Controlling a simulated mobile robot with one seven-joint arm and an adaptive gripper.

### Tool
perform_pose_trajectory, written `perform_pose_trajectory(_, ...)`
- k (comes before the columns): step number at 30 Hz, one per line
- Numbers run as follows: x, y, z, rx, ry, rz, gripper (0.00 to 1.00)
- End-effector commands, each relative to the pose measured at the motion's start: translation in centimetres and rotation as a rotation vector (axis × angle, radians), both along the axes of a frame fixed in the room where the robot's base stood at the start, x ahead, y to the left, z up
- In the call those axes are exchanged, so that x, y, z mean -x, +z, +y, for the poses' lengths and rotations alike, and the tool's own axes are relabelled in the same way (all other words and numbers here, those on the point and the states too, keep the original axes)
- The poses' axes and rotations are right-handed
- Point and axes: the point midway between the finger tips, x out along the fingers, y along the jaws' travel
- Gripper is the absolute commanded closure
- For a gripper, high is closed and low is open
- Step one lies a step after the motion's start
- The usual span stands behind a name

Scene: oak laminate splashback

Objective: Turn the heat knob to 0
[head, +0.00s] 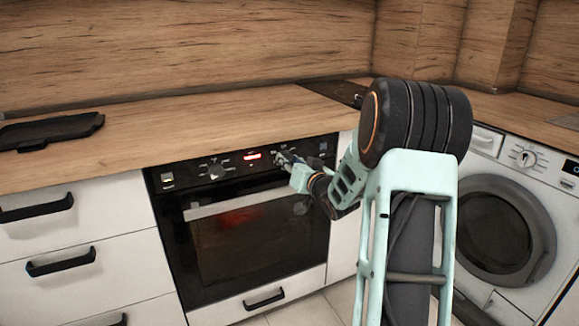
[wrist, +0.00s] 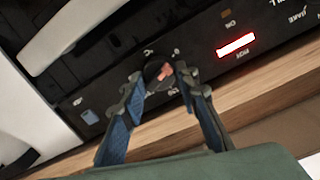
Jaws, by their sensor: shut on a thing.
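The oven (head: 245,225) is black, with a control panel along its top edge and a red glow behind its door glass. The knob in my grip (wrist: 158,72) is small, round and dark, with a reddish mark on its face. My gripper (wrist: 159,82) is shut on it, with one blue-padded finger on each side. In the head view my gripper (head: 283,158) is at the right part of the panel and mostly hides this knob. A second knob (head: 216,171) is free on the panel's left. The markings around the held knob are too small and tilted to read surely.
A lit red display (wrist: 235,45) sits beside the held knob. The oven door handle (head: 240,204) runs just below the panel. The wooden worktop (head: 200,125) overhangs above. A black tray (head: 50,130) lies on the worktop at left. A washing machine (head: 500,215) stands at right.

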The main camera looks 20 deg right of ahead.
Motion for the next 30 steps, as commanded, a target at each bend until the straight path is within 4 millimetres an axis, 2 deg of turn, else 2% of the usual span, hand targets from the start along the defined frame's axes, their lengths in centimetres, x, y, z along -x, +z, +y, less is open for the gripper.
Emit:
perform_pose_trajectory(20,0.0,0.01,0.04,0.063,0.0,-0.002,0.96)
perform_pose_trajectory(21,0.0,0.01,0.04,0.063,0.0,-0.002,0.68)
perform_pose_trajectory(25,0.0,0.01,0.04,0.062,0.0,-0.002,0.54)
perform_pose_trajectory(30,0.0,0.0,0.03,0.061,0.0,-0.002,0.54)
